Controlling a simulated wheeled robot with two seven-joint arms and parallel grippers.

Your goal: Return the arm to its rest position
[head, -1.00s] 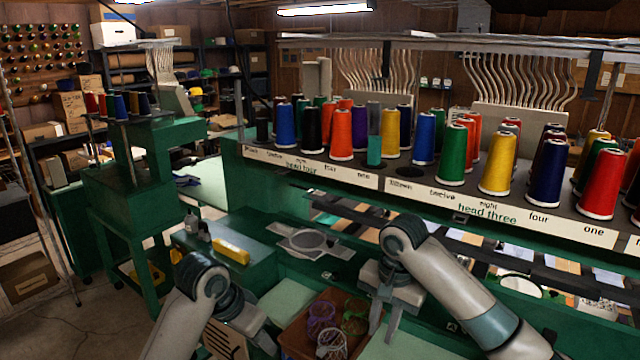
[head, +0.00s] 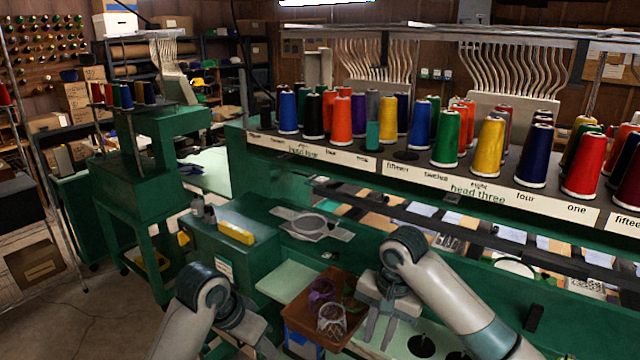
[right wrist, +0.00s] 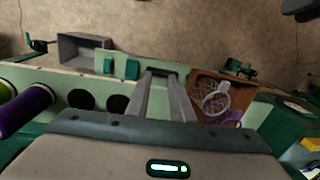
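My right gripper (head: 378,336) hangs from the right arm in the head view, fingers pointing down, just right of a brown tray. In the right wrist view its two fingers (right wrist: 163,98) stand apart with nothing between them. My left arm comes in at the lower left. Its wrist (head: 240,318) shows at the bottom edge of the head view, but the left fingertips cannot be made out.
The brown tray (head: 296,318) holds wire baskets, including a white one (head: 331,320) and a purple one. A long green machine with thread spools (head: 489,148) spans the right. A green cabinet with a yellow block (head: 236,233) stands at left. Open floor (head: 95,318) shows lower left.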

